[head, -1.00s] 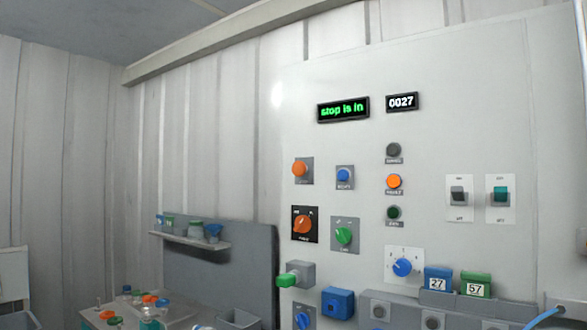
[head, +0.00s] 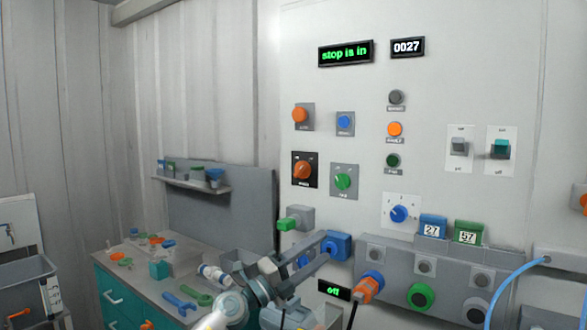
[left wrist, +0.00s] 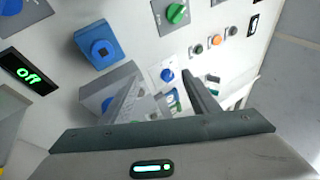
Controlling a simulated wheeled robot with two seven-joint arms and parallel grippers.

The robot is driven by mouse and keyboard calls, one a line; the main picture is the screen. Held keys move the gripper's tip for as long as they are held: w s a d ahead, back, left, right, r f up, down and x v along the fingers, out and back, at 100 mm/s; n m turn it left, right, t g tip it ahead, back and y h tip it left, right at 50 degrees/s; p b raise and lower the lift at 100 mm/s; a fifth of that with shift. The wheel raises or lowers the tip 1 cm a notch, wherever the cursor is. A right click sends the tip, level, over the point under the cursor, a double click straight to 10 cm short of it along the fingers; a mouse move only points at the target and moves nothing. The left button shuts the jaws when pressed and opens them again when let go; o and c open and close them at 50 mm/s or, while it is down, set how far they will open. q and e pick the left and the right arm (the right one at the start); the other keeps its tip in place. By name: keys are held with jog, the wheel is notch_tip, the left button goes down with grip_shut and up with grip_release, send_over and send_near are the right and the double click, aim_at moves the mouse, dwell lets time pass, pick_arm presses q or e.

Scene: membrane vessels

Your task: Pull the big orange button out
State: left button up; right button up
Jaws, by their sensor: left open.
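The big orange button (head: 300,116) is a round orange knob on a grey plate at the panel's upper left in the head view. Above it a display (head: 345,53) reads "stop is in". I cannot make out the button in the left wrist view. My left gripper (head: 325,248) is open and empty, well below the button, with its fingers near a blue box (head: 340,243) low on the panel. Its fingers also show in the left wrist view (left wrist: 163,88). My right gripper is not in view.
A grey ledge (head: 395,252) and a cluttered bench (head: 150,283) lie lower.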

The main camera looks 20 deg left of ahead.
pick_arm(q)
notch_tip(320, 180, up, 11)
jog(key=a+m+g, duration=0.1)
jog(key=m+g, duration=0.2)
jog(key=m, duration=0.3)
jog(key=a+r+t+y, duration=0.1)
jog(key=a+r+y, duration=0.3)
jog(key=a+r, duration=0.3)
jog(key=a+r+m+t+y+p, duration=0.1)
jog(key=a+r+y, duration=0.3)
jog(key=a+r, duration=0.4)
notch_tip(320, 180, up, 6)
jog(key=shift+a+m+t+y, duration=0.25)
jog(key=shift+m+t+y, duration=0.05)
jog(key=shift+t, duration=0.3)
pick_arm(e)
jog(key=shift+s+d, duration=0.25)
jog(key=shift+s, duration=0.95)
pick_arm(q)
jog(key=shift+p, duration=0.3)
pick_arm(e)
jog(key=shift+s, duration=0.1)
